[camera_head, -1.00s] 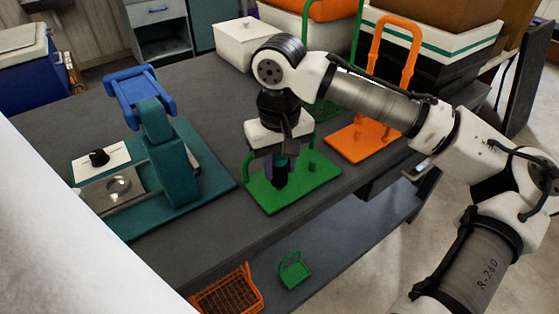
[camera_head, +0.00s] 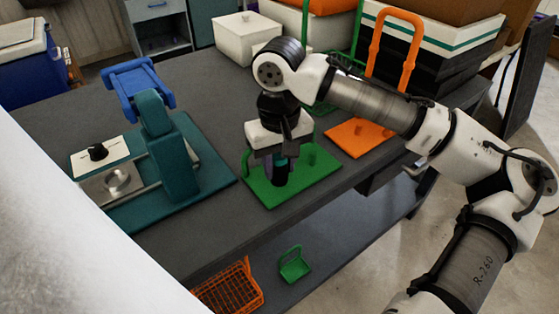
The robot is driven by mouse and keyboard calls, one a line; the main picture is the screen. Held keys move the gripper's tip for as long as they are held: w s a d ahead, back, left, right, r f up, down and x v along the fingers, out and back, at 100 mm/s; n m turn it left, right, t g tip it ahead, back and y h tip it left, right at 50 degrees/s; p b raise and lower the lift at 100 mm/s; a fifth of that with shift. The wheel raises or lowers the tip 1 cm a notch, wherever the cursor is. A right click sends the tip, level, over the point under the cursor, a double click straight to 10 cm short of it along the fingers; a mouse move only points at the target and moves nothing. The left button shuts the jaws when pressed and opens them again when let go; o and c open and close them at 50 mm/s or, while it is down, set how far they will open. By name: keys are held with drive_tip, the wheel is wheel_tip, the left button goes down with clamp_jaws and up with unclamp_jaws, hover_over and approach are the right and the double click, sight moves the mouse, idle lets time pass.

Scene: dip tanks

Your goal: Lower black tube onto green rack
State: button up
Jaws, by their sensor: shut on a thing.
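The green rack (camera_head: 301,188) is a flat plate with short upright pegs and a tall handle, standing near the front edge of the grey table. The black tube (camera_head: 280,175) is upright over the left-middle part of the rack, with a teal band near its top. My gripper (camera_head: 280,153) is above the rack, pointing down and shut on the tube's upper part. The tube's lower end appears at or very close to the plate; I cannot tell whether it touches. A green peg (camera_head: 312,155) shows to the right of the tube. The gripper hides part of the rack's back.
A teal press-like device (camera_head: 165,165) stands to the left. White boxes (camera_head: 247,39) stand at the back. An orange basket (camera_head: 233,288) and a small green basket (camera_head: 294,266) sit on the lower shelf.

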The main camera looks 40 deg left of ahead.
idle(0.3)
drive_tip(key=o, duration=1.7)
wheel_tip(320, 180, up, 8)
drive_tip(key=p, duration=0.8)
drive_tip(key=shift+r, duration=0.1)
drive_tip(key=d+r+p, duration=0.1)
drive_tip(key=r+p, duration=0.1)
drive_tip(key=s+d+r+p, duration=0.1)
drive_tip(key=r+p, duration=0.1)
drive_tip(key=d+r+p, duration=0.2)
drive_tip(key=r+p, duration=0.1)
drive_tip(key=shift+s+d, duration=0.1)
drive_tip(key=shift+s, duration=0.15)
